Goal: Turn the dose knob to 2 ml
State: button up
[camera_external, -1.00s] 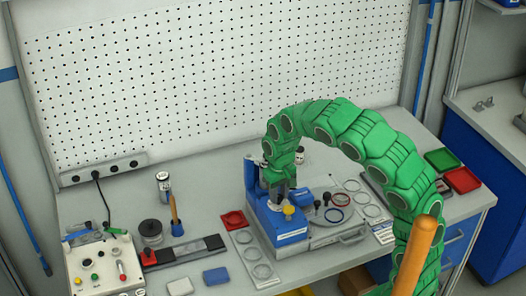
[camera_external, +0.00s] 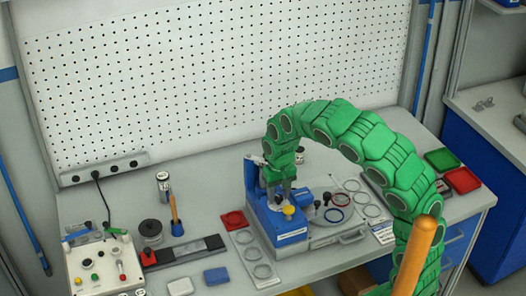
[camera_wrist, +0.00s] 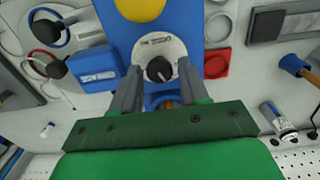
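The dose knob (camera_wrist: 159,69) is a small black knob with a pale pointer mark. It sits on a round white dial plate (camera_wrist: 146,50) with markings too small to read, on a blue device (camera_external: 281,233). My gripper (camera_wrist: 158,74) is over the dial, its two grey fingers apart on either side of the knob. I see gaps between the fingers and the knob. In the external view my gripper (camera_external: 276,193) points down at the device and hides most of the knob.
A yellow button (camera_external: 289,210) is beside the dial. A grey tray with rings and black knobs stands right of the device. A red square dish (camera_external: 233,219) and a grey plate with round recesses (camera_external: 242,238) lie to its left. A control box (camera_external: 100,270) is far left.

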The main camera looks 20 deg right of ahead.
aim_at(278, 196)
jog(key=shift+o, duration=0.9)
notch_tip(278, 196, up, 7)
jog(key=shift+r, duration=0.35)
jog(key=shift+d, duration=0.1)
jog(key=s+d+r+m+t, duration=0.1)
jog(key=s+d+r, duration=0.3)
jog(key=d, duration=0.5)
jog(key=s+d+r, duration=0.3)
jog(key=s+d, duration=0.2)
jog(key=d, duration=0.3)
jog(key=s+d+f+g, duration=0.1)
jog(key=s+f, duration=0.2)
jog(key=s, duration=0.3)
jog(key=s+d+f+g, duration=0.1)
jog(key=s+d+f, duration=0.1)
jog(key=s, duration=0.5)
jog(key=s+d+f+n, duration=0.1)
jog(key=s+f, duration=0.3)
jog(key=s, duration=0.3)
jog(key=shift+s+d+f+g, duration=0.15)
jog(key=shift+d+f+g, duration=0.15)
jog(key=shift+g, duration=0.1)
